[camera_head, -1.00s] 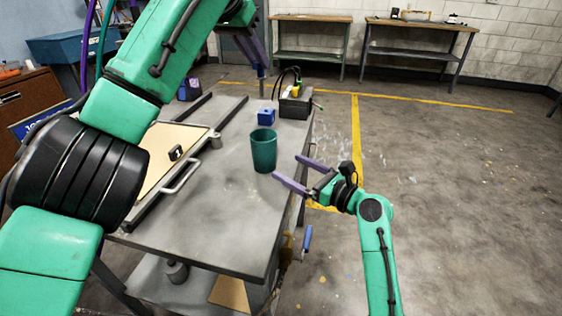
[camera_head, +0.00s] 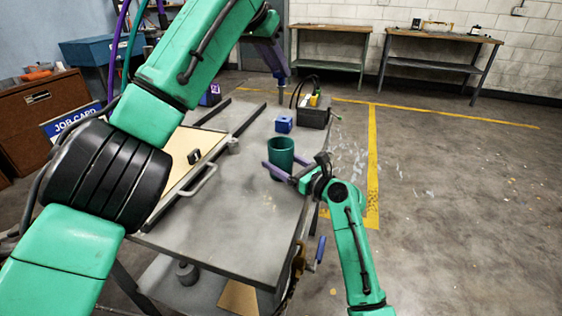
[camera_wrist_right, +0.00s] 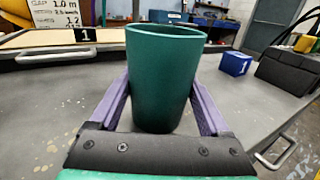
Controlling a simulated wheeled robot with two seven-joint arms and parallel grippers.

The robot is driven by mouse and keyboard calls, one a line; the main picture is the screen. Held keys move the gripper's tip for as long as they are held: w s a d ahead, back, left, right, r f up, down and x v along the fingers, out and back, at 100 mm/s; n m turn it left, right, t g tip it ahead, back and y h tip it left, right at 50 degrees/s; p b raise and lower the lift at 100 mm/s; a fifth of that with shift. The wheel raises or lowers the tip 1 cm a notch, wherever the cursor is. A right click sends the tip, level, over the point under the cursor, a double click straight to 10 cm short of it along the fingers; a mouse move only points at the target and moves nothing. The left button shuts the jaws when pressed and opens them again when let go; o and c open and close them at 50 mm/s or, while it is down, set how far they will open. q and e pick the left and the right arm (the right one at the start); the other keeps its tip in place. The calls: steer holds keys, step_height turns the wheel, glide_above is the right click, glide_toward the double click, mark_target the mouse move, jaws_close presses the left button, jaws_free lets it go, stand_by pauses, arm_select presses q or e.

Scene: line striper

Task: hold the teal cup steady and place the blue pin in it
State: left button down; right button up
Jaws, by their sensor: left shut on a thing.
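The teal cup (camera_head: 280,156) stands upright and open on the grey cart top, near its right edge. It also shows large in the right wrist view (camera_wrist_right: 163,85). My right gripper (camera_head: 286,171) is open, with its purple fingers on either side of the cup; whether they touch it I cannot tell. My left gripper (camera_head: 279,72) is beyond the cup, above the far end of the cart, its purple fingers pointing down. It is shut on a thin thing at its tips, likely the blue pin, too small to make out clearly.
A blue block (camera_head: 284,124) and a dark bin (camera_head: 313,117) stand behind the cup on the grey cart (camera_head: 240,225). A tan board (camera_head: 190,146) with a handle lies to the left. Two benches stand at the back wall. The cart top's front is clear.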

arm_select(q)
step_height(320, 180, down, 13)
stand_by(1.5)
steer(key=c, duration=0.7)
jaws_free()
steer(key=shift+c, duration=0.2)
steer(key=v, duration=1.2)
